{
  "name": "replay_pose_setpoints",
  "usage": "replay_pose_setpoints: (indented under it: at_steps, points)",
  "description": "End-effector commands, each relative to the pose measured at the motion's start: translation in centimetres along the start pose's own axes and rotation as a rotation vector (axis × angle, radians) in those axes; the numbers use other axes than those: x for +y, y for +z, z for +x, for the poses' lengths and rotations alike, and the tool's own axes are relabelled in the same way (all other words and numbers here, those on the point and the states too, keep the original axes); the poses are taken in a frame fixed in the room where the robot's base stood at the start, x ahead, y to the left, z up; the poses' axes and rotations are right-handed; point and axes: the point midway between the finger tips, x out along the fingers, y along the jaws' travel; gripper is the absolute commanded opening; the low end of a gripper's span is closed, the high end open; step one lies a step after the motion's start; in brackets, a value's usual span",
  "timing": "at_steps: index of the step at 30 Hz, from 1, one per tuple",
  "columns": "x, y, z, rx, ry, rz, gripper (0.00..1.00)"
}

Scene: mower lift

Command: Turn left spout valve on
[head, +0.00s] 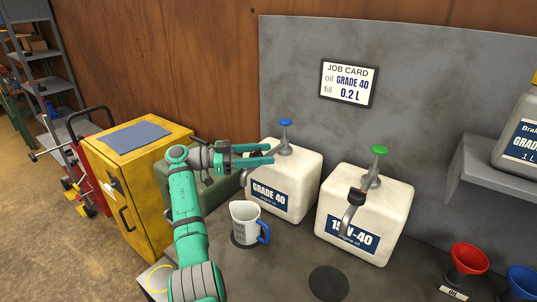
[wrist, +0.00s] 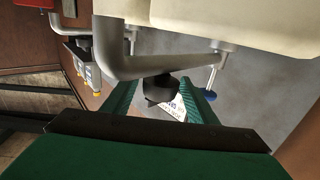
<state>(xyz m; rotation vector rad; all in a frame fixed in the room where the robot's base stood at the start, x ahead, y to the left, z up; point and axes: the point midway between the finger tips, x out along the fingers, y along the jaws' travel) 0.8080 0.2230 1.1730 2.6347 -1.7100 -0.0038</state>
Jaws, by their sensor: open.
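The left jug (head: 284,178), white and labelled GRADE 40, stands on the bench with a blue knob (head: 286,122) on top. My gripper (head: 270,153) is open at its upper left side. The blue knob also shows past the right finger in the wrist view (wrist: 209,96). In the head view my gripper partly hides the left spout.
A mug (head: 243,218) with a blue handle stands on a dark round pad below the left jug. The right jug (head: 385,202), labelled 15W-40, has a green knob and its own spout. Red and blue funnels stand at the right. A yellow cabinet (head: 155,175) is at left.

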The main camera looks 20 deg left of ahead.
Motion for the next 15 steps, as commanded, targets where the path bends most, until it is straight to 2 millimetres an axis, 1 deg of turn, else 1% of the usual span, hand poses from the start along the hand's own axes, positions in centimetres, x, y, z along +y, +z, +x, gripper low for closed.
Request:
replay_pose_setpoints:
  at_steps: [1, 3, 7, 12, 15]
  points:
    - [-0.1, -0.1, -1.2, 0.002, -0.005, -0.001, 0.53]
    - [-0.1, 0.0, -2.6, 0.001, -0.005, -0.001, 0.53]
    - [-0.1, -0.1, -5.0, 0.002, -0.003, -0.002, 0.53]
    - [-0.1, 0.1, -7.1, 0.000, 0.000, -0.002, 0.53]
    - [0.0, 0.0, -7.9, 0.001, 0.001, -0.002, 0.53]
